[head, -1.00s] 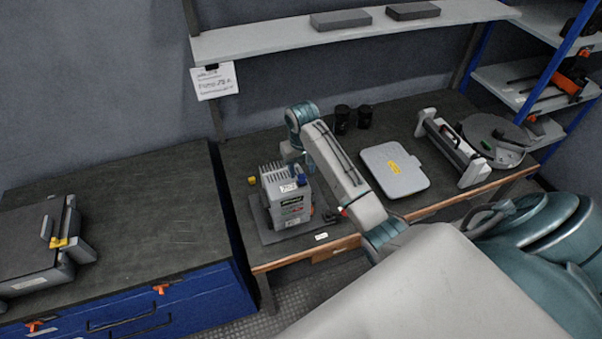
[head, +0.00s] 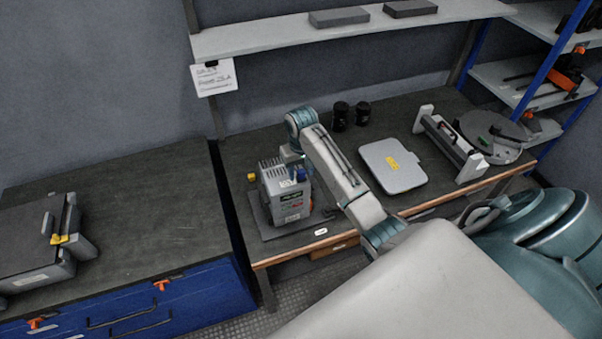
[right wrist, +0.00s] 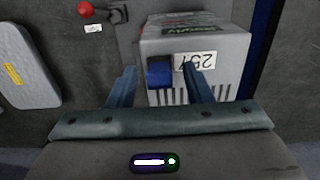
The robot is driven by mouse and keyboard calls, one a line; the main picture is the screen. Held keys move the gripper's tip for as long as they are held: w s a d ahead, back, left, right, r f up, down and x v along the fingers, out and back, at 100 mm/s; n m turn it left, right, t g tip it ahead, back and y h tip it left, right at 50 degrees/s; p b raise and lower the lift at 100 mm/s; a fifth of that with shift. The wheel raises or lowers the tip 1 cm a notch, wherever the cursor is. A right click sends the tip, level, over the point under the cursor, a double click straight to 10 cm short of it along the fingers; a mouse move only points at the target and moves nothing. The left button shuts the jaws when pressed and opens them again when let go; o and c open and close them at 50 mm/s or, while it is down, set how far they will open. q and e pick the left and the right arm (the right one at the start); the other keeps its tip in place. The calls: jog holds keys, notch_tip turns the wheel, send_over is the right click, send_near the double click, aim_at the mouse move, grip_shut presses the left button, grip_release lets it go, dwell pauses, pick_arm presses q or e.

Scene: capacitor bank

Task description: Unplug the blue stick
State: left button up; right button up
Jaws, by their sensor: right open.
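The blue stick (head: 301,174) is a short block at the top edge of a grey capacitor box (head: 290,205). In the right wrist view the blue stick (right wrist: 160,72) sits in the box next to a white label reading 257. My right gripper (right wrist: 162,88) is open, one finger to each side of the stick in the picture; contact cannot be told. In the head view my right gripper (head: 292,162) is at the box top, its fingers small and partly hidden. My left gripper is not in view.
The box stands on a dark plate on the bench (head: 235,160). A red knob (right wrist: 85,9) is beside it in the wrist view. A small yellow block (head: 251,177), a grey case (head: 394,166) and two black cups (head: 341,115) are nearby. A shelf (head: 270,39) hangs above.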

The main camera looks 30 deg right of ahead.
aim_at(301, 171)
jog(key=shift+w+f, duration=0.1)
dwell(0.7)
grip_shut()
jog(key=shift+r, duration=3.05)
